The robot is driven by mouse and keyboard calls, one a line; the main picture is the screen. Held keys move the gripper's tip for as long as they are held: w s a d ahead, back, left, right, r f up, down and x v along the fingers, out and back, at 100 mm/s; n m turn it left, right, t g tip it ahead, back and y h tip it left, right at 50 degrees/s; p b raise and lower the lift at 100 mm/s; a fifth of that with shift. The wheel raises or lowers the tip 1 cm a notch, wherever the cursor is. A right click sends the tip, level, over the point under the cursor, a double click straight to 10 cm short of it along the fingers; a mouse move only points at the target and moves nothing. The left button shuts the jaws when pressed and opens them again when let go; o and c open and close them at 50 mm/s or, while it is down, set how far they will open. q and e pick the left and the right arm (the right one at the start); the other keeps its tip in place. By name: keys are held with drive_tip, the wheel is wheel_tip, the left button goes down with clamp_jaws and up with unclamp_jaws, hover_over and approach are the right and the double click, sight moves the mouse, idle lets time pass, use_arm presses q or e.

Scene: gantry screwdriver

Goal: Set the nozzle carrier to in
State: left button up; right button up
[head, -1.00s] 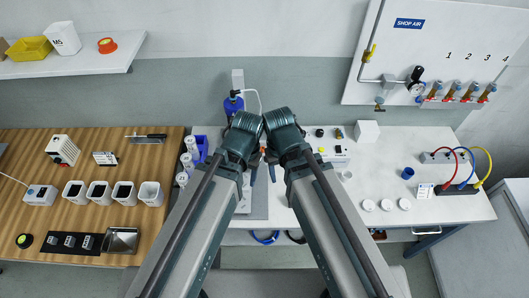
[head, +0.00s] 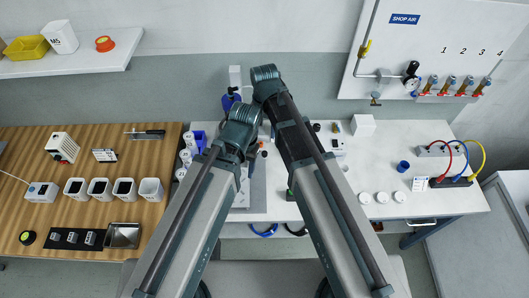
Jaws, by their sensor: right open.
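The gantry screwdriver station stands on the white bench behind my two arms. Its grey upright (head: 235,77) and a blue part (head: 229,101) show above my left arm, and a strip of its grey base plate (head: 257,190) shows between the arms. I cannot make out the nozzle carrier or its position; my arms cover the middle of the station. My right gripper (head: 263,148) is open, small and partly hidden in the gap between the arms, over the station. I cannot tell whether it touches anything. My left gripper is hidden behind its own arm.
White bottles (head: 185,157) stand left of the station. A white box (head: 362,125), a blue cup (head: 403,167) and white round lids (head: 382,198) lie on the right of the bench. A wooden bench (head: 110,215) with bins is at the left.

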sight(265, 153)
wheel_tip(265, 153, down, 12)
drive_tip(key=b, duration=1.1)
drive_tip(key=shift+r, duration=0.1)
clamp_jaws()
idle(0.7)
